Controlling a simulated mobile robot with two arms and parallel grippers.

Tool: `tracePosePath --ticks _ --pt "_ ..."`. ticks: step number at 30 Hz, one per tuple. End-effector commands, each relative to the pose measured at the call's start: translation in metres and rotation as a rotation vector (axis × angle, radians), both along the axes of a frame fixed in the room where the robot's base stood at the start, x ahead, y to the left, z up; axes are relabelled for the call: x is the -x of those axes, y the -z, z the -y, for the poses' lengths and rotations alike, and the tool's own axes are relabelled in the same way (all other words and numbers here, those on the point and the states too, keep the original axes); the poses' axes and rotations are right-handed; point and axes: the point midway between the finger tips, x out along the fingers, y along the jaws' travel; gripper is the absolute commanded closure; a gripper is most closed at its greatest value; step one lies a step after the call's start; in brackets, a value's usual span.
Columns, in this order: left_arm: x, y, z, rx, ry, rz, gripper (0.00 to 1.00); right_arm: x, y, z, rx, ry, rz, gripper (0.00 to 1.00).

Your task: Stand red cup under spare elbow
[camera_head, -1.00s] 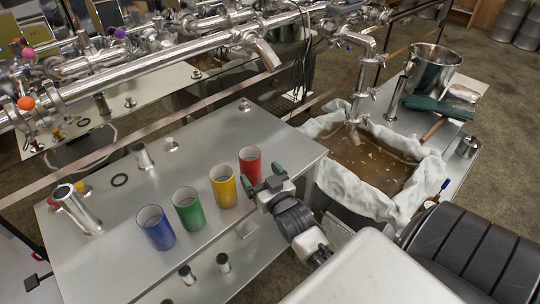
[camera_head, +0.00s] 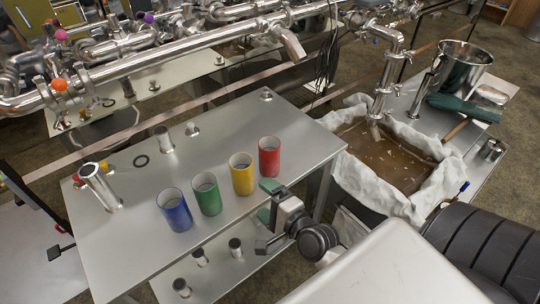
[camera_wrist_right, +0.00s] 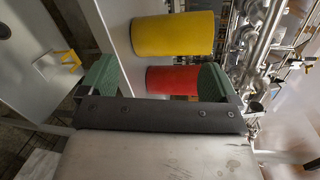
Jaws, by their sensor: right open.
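The red cup (camera_head: 269,157) stands upright at the right end of a row of cups on the metal table (camera_head: 130,262). My right gripper (camera_head: 267,202) is open and empty, close to the table's near edge, on the near side of the red cup. In the right wrist view the red cup (camera_wrist_right: 172,80) shows between the green fingertips (camera_wrist_right: 155,80), apparently beyond them; contact is not clear. A downturned pipe elbow (camera_head: 292,43) hangs over the table's far side. Another downturned pipe (camera_head: 376,125) stands over the cloth-lined pan. I cannot tell which is the spare elbow. My left gripper is not in view.
The yellow cup (camera_head: 242,173), green cup (camera_head: 206,193) and blue cup (camera_head: 174,209) stand left of the red cup. A slanted metal tube (camera_head: 98,186) stands at the table's left. The table's far right part is mostly clear. The pan of brown liquid (camera_head: 390,157) is to the right.

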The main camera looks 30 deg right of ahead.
Motion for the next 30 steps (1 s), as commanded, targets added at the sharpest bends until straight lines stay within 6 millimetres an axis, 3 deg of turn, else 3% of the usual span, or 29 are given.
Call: tracePosePath --ticks 6,12,17,25,30 --pt "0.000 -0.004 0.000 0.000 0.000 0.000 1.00 -0.008 -0.002 0.026 -0.700 0.183 0.048 0.08" --pt "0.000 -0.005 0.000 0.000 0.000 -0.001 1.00 -0.011 0.003 0.055 -1.169 0.321 0.118 0.08" --pt "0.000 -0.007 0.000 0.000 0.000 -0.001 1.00 -0.013 0.005 0.065 -1.319 0.365 0.148 0.08" --pt "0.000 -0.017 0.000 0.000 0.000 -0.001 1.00 -0.052 0.004 0.072 -1.329 0.366 0.151 0.08" --pt "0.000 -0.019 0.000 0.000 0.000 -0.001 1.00 -0.065 0.005 0.075 -1.327 0.368 0.149 0.08"
